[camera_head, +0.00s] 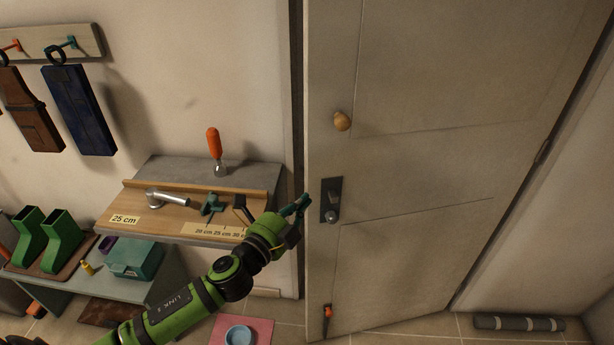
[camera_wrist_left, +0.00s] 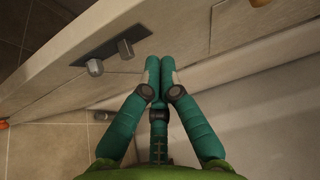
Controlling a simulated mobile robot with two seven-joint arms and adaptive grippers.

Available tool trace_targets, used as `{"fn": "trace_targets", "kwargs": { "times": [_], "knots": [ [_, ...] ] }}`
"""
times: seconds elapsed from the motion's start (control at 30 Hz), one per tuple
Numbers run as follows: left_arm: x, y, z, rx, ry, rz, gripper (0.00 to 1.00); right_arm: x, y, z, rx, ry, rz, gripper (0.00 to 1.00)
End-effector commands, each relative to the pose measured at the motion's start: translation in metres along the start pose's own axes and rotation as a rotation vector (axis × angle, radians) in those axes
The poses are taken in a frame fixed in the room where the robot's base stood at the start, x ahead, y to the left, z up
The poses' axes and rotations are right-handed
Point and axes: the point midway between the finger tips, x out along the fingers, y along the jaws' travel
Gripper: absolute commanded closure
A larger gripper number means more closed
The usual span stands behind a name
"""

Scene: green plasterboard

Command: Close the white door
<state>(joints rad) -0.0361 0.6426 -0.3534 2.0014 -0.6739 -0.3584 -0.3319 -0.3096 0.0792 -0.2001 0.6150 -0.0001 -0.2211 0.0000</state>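The white door (camera_head: 420,230) fills the right of the head view and stands ajar, its free left edge swung out from the frame. It carries a dark handle plate (camera_head: 331,199) with a metal knob, and a round wooden knob (camera_head: 342,121) above. My left gripper (camera_head: 303,201) is at the door's free edge, just left of the handle plate. In the left wrist view the gripper's teal fingers (camera_wrist_left: 160,66) are together with nothing visible between them, in front of the door's edge (camera_wrist_left: 190,45). I cannot tell whether they touch it. My right gripper is out of view.
Left of the door, a wall shelf (camera_head: 165,215) holds a tap-like metal piece and an orange-handled tool (camera_head: 214,150). Below are a low bench with green boots (camera_head: 62,240) and a teal box (camera_head: 135,258). A rolled grey mat (camera_head: 518,323) lies on the floor at right.

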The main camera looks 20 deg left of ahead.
Motion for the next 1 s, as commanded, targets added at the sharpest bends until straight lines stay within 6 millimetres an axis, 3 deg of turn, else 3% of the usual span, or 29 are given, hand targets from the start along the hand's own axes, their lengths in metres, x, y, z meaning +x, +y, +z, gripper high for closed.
{"fn": "trace_targets", "kwargs": {
  "times": [0.2,0.33,1.0],
  "knots": [
    [0.043,-0.004,0.003,0.001,-0.003,0.0,1.0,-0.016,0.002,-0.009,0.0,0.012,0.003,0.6],
    [0.055,-0.002,0.017,0.0,-0.002,0.001,1.0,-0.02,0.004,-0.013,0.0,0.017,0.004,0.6],
    [0.07,0.003,0.03,0.002,0.013,0.001,1.0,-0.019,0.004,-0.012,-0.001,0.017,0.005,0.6]
  ]
}}
